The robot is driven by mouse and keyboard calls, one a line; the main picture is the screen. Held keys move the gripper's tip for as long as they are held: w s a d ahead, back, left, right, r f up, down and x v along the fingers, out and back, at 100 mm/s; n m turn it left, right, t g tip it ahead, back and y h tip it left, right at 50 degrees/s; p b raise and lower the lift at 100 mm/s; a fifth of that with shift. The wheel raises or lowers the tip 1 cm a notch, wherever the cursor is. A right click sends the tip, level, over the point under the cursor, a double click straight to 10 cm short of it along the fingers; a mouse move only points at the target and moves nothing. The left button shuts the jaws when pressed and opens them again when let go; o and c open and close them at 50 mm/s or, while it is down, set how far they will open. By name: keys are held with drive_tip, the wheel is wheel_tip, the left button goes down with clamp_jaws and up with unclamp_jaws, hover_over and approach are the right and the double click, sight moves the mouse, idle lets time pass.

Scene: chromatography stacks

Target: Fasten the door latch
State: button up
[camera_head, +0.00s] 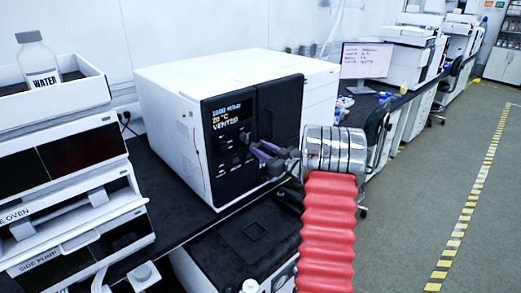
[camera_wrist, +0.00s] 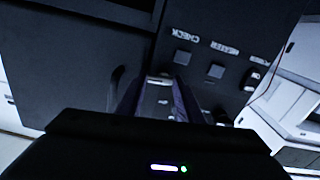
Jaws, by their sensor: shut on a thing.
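The white vacuum oven (camera_head: 180,110) stands on the dark bench. Its black front has a control panel with a lit display (camera_head: 232,117) reading about 1000 mbar, 20 °C, VENTED. The dark door (camera_head: 275,108) is right of the panel and looks about flush with it. My gripper (camera_head: 258,152) reaches the front at the panel-door edge, its purple fingers pointing at it. In the wrist view my gripper (camera_wrist: 158,98) is shut on a small grey latch piece (camera_wrist: 160,82) between the fingers. The latch's exact angle is hard to see; the head view hides it behind the fingers.
Panel buttons (camera_wrist: 182,57) sit close beside the fingers. Stacked instrument modules (camera_head: 75,150) with a water bottle (camera_head: 38,62) on top stand left. A dark-topped unit (camera_head: 250,240) lies below the oven. A monitor (camera_head: 366,60) stands behind right; the floor (camera_head: 425,180) there is open.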

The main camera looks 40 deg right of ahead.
drive_tip(key=shift+s+f+m, duration=0.1)
drive_tip(key=shift+f+m, duration=0.35)
drive_tip(key=shift+m, duration=0.15)
drive_tip(key=o, duration=1.1)
drive_tip(key=shift+r, duration=0.25)
drive_tip(key=s, duration=1.3)
drive_tip(key=shift+s+d, duration=0.15)
drive_tip(key=shift+s, duration=0.2)
